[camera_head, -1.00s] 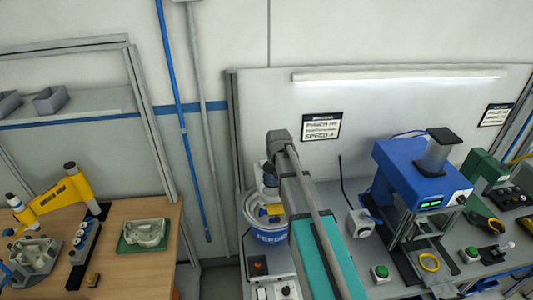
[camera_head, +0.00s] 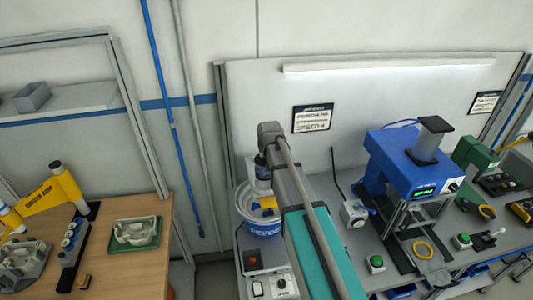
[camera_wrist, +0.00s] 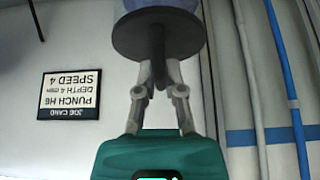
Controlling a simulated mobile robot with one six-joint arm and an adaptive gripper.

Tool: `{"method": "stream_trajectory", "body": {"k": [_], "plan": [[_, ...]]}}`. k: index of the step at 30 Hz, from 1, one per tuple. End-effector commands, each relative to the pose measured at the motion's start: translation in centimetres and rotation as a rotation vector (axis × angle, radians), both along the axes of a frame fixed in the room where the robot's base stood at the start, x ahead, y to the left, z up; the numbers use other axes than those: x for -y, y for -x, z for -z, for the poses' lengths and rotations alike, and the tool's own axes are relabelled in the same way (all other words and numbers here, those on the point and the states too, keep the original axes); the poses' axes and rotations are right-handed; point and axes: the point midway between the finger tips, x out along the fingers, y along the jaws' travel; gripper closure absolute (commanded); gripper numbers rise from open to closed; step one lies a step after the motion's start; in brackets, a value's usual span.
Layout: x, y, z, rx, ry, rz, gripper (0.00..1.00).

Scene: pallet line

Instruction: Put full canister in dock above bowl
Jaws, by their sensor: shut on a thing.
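My gripper (camera_wrist: 159,75) is shut on the dark stem of a canister. In the wrist view, which is upside down, the canister shows a wide dark disc (camera_wrist: 140,38) and a pale blue body cut off by the top edge. In the head view the canister (camera_head: 262,171) is partly hidden by my arm and appears over the bowl. A yellow part (camera_head: 268,203) shows at the bowl. The dock is not clearly visible, and I cannot tell whether the canister touches it.
A blue press (camera_head: 405,165) carrying a grey cylinder with a black top (camera_head: 430,139) stands to the right. Small control boxes line the bench front. A wooden table (camera_head: 130,270) with a yellow arm (camera_head: 45,197) is at left. A job card (camera_head: 312,118) hangs behind.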

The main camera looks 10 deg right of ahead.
Motion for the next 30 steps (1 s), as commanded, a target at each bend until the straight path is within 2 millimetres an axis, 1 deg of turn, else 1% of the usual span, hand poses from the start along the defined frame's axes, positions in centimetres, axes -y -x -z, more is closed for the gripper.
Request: {"method": "stream_trajectory", "body": {"k": [1, 18, 24, 30], "plan": [[0.0, 0.0, 0.6, 0.001, 0.0, 0.0, 1.0], [-0.1, 0.0, 4.9, 0.001, 0.0, -0.001, 1.0], [-0.1, 0.0, 5.6, 0.001, 0.0, -0.001, 1.0], [-0.1, 0.0, 5.8, 0.001, 0.0, -0.001, 1.0]]}}
